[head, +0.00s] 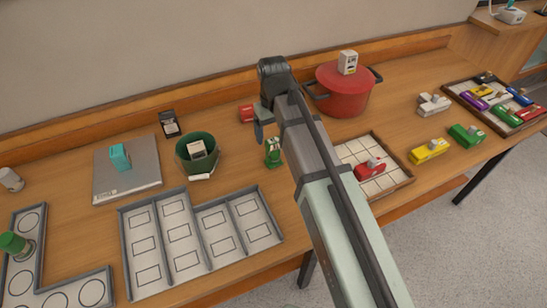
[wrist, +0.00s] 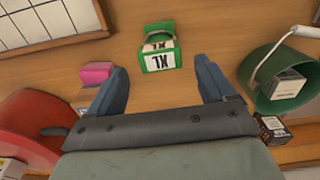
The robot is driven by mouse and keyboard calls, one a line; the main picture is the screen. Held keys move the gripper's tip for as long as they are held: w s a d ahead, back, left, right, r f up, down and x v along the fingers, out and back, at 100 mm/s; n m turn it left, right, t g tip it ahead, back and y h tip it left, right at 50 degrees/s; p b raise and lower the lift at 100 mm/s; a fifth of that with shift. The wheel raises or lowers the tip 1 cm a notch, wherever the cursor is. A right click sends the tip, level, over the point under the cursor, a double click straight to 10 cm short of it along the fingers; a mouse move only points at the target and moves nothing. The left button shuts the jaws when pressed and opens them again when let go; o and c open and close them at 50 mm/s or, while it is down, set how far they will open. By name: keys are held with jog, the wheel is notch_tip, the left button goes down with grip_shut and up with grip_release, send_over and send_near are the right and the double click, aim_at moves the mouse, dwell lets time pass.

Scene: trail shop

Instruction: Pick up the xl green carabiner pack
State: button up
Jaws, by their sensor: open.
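The green carabiner pack (wrist: 158,62) with a white label marked XL is in the upper middle of the wrist view. In the head view the green pack (head: 273,154) is on the table beside my arm, right of the green bucket. My gripper (wrist: 160,74) is open, its two blue-grey fingers apart, with nothing held. The pack shows centred in line with the gap, around and just beyond the fingertips. I cannot tell the height between them. In the head view my gripper (head: 262,122) points down near the pack, its fingers partly hidden.
A green bucket (wrist: 252,90) is right of the gripper in the wrist view, a red pot (wrist: 30,112) left. In the head view a divided grey tray (head: 206,226) lies in front and a white grid tray (head: 404,178) right. A pink-red block (wrist: 97,72) sits near the left finger.

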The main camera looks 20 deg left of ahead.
aim_at(273, 139)
jog(key=shift+f, duration=1.75)
jog(key=shift+s+d+f, duration=0.1)
jog(key=shift+s+f, duration=0.05)
jog(key=shift+f, duration=1.15)
jog(key=shift+s+d+f, duration=0.1)
jog(key=shift+s+f, duration=0.05)
jog(key=shift+f, duration=1.15)
jog(key=c, duration=1.1)
jog(key=shift+r, duration=0.15)
